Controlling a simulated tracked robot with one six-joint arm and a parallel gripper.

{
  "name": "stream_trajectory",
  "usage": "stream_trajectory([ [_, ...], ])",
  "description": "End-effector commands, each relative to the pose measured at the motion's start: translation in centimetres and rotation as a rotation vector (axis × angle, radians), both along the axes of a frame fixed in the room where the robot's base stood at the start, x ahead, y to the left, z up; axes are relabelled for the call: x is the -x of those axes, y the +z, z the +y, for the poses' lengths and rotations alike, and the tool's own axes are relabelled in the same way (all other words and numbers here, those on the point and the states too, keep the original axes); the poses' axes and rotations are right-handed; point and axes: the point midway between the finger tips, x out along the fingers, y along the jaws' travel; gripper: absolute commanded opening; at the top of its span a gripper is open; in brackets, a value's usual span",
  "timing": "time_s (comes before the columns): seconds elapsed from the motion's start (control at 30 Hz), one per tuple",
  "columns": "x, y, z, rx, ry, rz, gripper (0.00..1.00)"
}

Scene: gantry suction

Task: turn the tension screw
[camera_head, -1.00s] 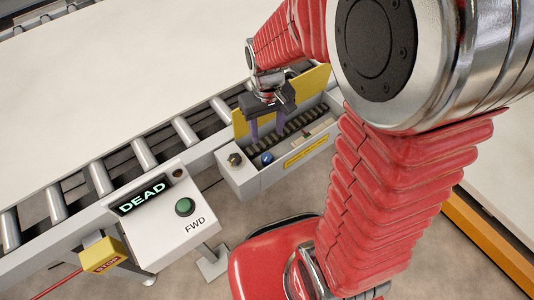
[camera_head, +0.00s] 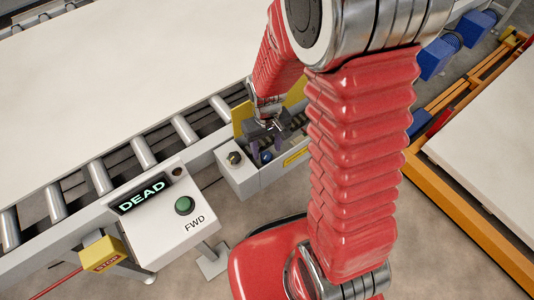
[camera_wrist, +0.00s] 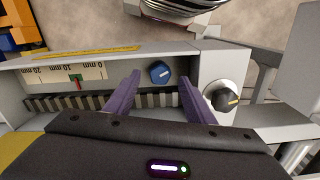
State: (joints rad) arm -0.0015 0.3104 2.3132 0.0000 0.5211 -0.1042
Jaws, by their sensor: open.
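The blue screw head (camera_wrist: 160,72) with a white line across its face sits in the grey tensioner box (camera_wrist: 200,62). It also shows in the camera_head view (camera_head: 266,157), just below the fingers. My gripper (camera_wrist: 159,80) is open, with one purple finger on each side of the blue head in the wrist view. Gaps show between fingers and head, and I cannot tell how far down they reach. A mm scale (camera_wrist: 62,73) with a red pointer and a green mark lies left of it. A black knob (camera_wrist: 228,97) with a yellow mark is at right.
A control panel (camera_head: 165,215) with a lit DEAD display, a green FWD button (camera_head: 185,206) and a yellow STOP box (camera_head: 102,252) stands left of the tensioner. Conveyor rollers (camera_head: 143,152) run behind. A yellow plate (camera_head: 243,117) rises behind the box.

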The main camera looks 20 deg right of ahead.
Motion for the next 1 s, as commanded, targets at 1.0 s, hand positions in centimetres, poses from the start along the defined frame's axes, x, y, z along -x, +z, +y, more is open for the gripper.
stream_trajectory([
  [1.0, 0.0, -3.7, 0.0, 0.0, 0.001, 0.0, 0.3],
])
